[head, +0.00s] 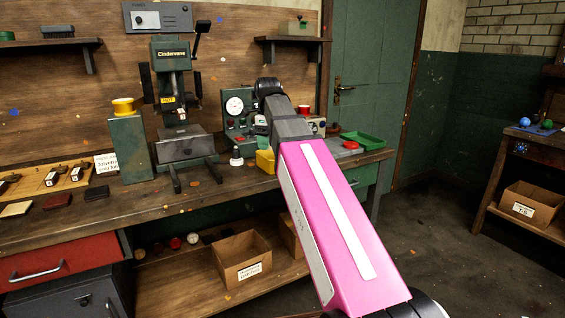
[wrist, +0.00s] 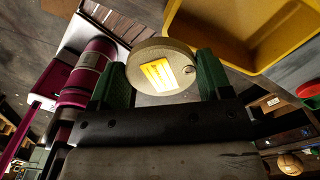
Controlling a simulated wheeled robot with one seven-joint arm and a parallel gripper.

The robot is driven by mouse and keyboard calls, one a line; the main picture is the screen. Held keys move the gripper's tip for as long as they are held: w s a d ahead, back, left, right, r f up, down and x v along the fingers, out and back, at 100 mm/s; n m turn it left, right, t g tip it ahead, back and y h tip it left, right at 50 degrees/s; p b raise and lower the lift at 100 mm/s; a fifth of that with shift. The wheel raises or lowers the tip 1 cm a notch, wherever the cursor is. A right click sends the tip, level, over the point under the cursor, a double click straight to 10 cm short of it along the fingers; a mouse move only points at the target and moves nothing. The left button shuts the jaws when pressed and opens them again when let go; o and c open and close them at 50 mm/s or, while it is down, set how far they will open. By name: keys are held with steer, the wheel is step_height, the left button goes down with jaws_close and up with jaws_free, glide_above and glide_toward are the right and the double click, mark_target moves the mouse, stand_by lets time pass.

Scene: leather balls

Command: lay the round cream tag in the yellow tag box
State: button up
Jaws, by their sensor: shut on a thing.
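The round cream tag (wrist: 150,52) is held between the green fingertips of my gripper (wrist: 161,76) in the wrist view. It has a small hole near its edge and a bright yellow patch on its face. In the head view the yellow tag box (head: 265,162) stands on the workbench, partly hidden by my arm. My gripper is just above it there; the tag cannot be made out in that view.
The workbench (head: 240,190) holds a green press (head: 172,90) and a small white bottle (head: 236,157) left of the box. A gauge unit (head: 235,108) stands behind. A green tray (head: 363,141) and a red disc (head: 351,145) lie to the right.

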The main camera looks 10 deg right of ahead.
steer(key=w+d+f, duration=0.2)
steer(key=w, duration=0.1)
steer(key=w+d+f, duration=0.2)
steer(key=w, duration=0.1)
steer(key=w+d+f, duration=0.2)
steer(key=w, duration=0.1)
steer(key=shift+w+d+f, duration=0.1)
steer(key=shift+f, duration=0.2)
steer(key=shift+w+d+f, duration=0.1)
steer(key=shift+f, duration=2)
steer(key=shift+f, duration=0.1)
steer(key=o, duration=0.9)
step_height(320, 180, up, 12)
steer(key=shift+r, duration=0.15)
